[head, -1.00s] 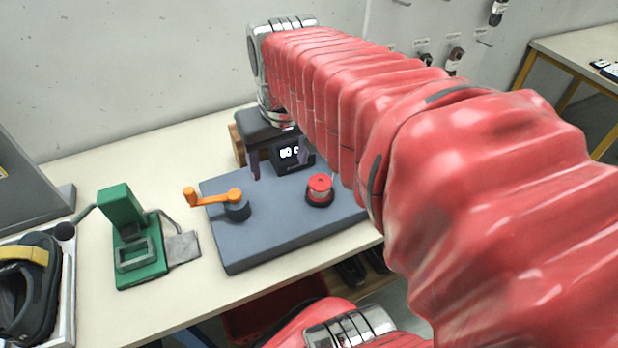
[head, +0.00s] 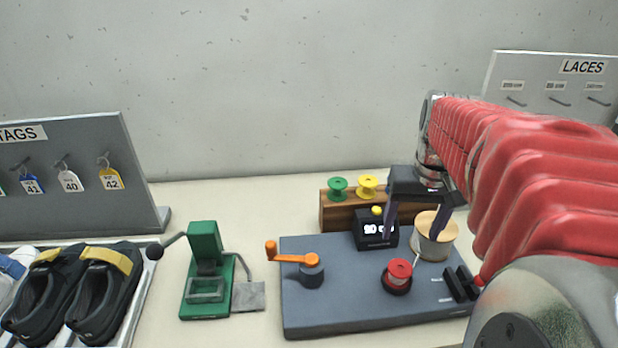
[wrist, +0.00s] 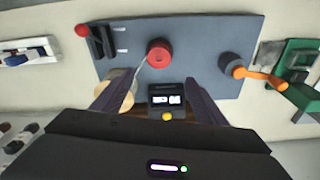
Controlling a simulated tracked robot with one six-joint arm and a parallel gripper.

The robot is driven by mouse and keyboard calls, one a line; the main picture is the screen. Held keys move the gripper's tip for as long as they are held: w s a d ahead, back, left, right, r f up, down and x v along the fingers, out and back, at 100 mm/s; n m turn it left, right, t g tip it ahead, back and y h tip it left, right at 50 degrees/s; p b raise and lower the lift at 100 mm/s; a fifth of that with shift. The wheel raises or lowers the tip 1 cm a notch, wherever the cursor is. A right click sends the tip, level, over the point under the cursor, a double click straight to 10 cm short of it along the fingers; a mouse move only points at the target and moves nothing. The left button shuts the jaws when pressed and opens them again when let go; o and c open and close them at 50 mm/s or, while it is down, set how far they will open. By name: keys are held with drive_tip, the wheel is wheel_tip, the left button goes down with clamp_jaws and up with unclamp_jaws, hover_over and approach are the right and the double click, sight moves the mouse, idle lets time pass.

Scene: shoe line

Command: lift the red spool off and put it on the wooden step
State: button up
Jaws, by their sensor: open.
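The red spool (head: 399,271) sits upright on a dark holder on the grey machine board (head: 335,313), right of the orange crank. It also shows in the wrist view (wrist: 159,53), beyond my fingertips. The wooden step (head: 340,213) stands behind the board against the wall side, with a green spool (head: 338,187) and a yellow spool (head: 367,186) on it. My gripper (head: 412,238) is open and empty above the back of the board, with its fingers apart and pointing down. In the wrist view my gripper (wrist: 160,98) frames the small display between its fingers.
A green press (head: 204,275) stands left. A shoe tray (head: 146,305) is further left.

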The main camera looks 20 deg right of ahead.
hover_over(400, 267)
wheel_tip(400, 267, down, 7)
drive_tip(key=shift+a+f, duration=0.15)
drive_tip(key=shift+f, duration=0.05)
drive_tip(key=shift+f, duration=0.1)
drive_tip(key=shift+s+f, duration=0.1)
drive_tip(key=shift+f, duration=2.45)
drive_tip(key=shift+c, duration=0.3)
drive_tip(key=c, duration=1.2)
